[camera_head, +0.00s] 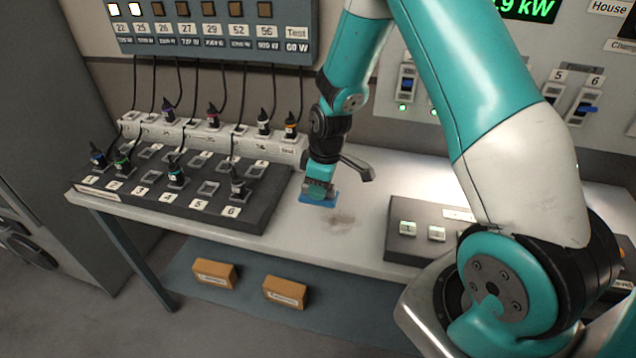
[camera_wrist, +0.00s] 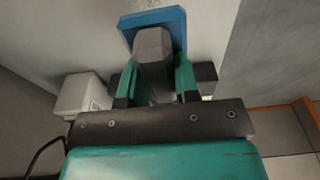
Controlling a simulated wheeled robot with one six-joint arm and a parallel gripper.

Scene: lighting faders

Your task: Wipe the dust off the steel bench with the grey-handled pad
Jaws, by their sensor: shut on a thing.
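My gripper (camera_head: 320,188) is over the middle of the steel bench (camera_head: 285,222), between the two black panels. It is shut on the grey handle of a blue pad (camera_head: 318,198). The wrist view shows the grey handle (camera_wrist: 152,50) between my fingers and the blue pad (camera_wrist: 178,22) beyond it. The pad is at the bench top; I cannot tell whether it touches. A brownish dust smudge (camera_head: 340,222) lies on the bench just right of and nearer than the pad. My fingers partly hide the pad.
A black patch panel (camera_head: 255,215) with numbered sockets and plugs stands at the left. A white power strip (camera_head: 285,145) with upright plugs and cables runs behind it. A button box (camera_head: 400,245) stands at the right. Two cardboard boxes (camera_head: 213,273) lie on the lower shelf.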

